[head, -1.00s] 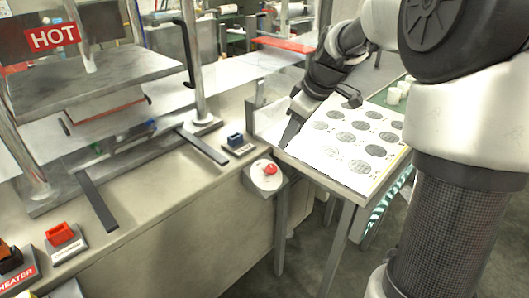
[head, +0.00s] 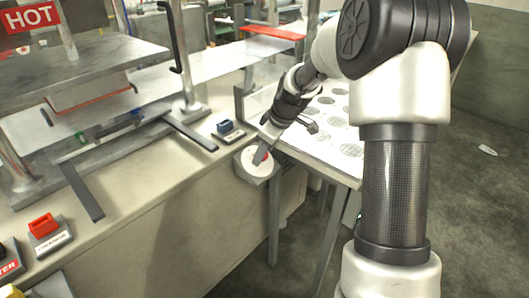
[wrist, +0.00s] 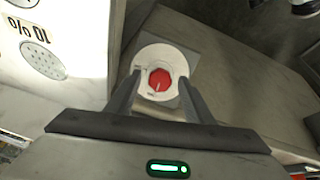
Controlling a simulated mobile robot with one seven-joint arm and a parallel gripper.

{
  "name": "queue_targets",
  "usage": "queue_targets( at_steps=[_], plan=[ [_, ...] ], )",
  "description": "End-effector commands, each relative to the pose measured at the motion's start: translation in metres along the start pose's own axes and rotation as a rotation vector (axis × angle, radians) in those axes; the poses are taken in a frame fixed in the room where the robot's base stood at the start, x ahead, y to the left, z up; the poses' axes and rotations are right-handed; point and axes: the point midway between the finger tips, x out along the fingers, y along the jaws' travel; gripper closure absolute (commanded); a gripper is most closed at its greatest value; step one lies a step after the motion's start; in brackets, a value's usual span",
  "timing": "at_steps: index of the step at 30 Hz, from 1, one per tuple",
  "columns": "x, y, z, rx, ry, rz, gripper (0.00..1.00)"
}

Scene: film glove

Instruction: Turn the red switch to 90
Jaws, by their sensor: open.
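The red switch (wrist: 161,80) is a round red knob on a white round dial plate (wrist: 176,56), mounted on a grey box at the counter's edge. In the head view the red switch (head: 259,157) is partly hidden by a finger, and the dial plate (head: 247,168) shows around it. My gripper (wrist: 157,98) is open, with its two dark fingers pointing at the dial from either side of the knob in the wrist view. In the head view my gripper (head: 262,152) reaches down over the dial. I cannot tell whether the fingers touch the knob. The dial's markings are too small to read.
A white sheet with printed grey circles (head: 340,132) lies on the table right of the dial. A press with a HOT sign (head: 30,16) stands at left. The floor at right is mostly clear.

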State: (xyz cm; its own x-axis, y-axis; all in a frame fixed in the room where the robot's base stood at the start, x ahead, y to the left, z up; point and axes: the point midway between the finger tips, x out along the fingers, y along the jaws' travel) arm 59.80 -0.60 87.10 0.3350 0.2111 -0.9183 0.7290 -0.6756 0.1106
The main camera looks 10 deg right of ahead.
Motion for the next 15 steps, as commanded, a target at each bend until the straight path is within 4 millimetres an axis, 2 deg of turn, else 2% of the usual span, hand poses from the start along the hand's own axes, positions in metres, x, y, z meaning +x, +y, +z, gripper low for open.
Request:
queue_targets(
  at_steps=[7,12,15],
  plan=[
    [0.0004,0.0002,-0.0002,0.000,0.000,0.001,0.52],
    [0.0003,0.0001,-0.0001,0.000,0.000,0.000,0.81],
    [0.0002,0.0001,-0.0001,0.000,0.000,0.001,0.94]
  ],
)
